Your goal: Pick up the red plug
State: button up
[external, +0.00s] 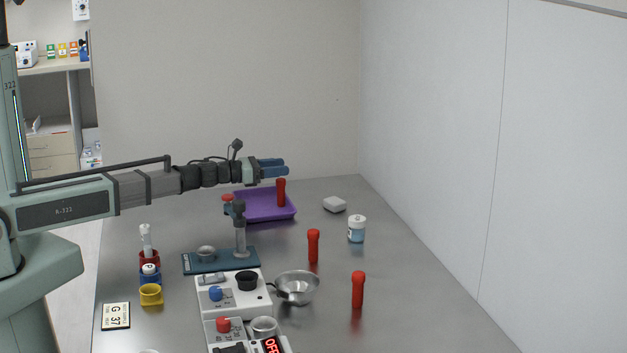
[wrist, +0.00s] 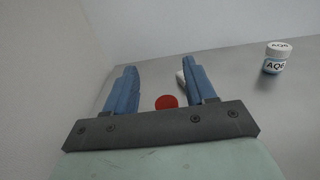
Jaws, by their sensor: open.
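Several red plug-shaped pieces are in view. One red plug (external: 281,192) stands upright at the purple tray (external: 262,217), near its right end, just below my gripper (external: 286,167). In the wrist view, a round red top (wrist: 166,102) shows between the blue fingers, near their base; the rest of it is hidden. My gripper, which also shows in the wrist view (wrist: 159,64), is open with nothing clamped. Two more red plugs stand upright on the table, a middle plug (external: 313,247) and a front plug (external: 358,290), both away from my gripper.
A white block (external: 335,205) and a labelled jar (external: 357,229) stand right of the tray. A blue stand (external: 221,262), a metal bowl (external: 298,288) and a white device (external: 233,294) are nearer. Coloured cups (external: 151,294) stand at left. The table's right side is mostly clear.

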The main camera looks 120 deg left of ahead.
jog(key=shift+o, duration=0.3)
jog(key=shift+r, duration=0.3)
notch_tip(320, 180, up, 11)
send_over(313, 239)
jog(key=s+d, duration=0.1)
jog(key=s, duration=0.2)
jog(key=shift+n+g+y, duration=0.3)
jog(key=shift+g, duration=0.1)
jog(key=shift+w+f, duration=0.15)
jog(key=shift+f, duration=7.5)
notch_tip(313, 239, down, 3)
jog(key=shift+a+f, duration=0.1)
jog(key=shift+x, duration=0.85)
jog(key=shift+w+a+r, duration=0.2)
jog(key=shift+w+a, duration=0.2)
jog(key=shift+w, duration=0.05)
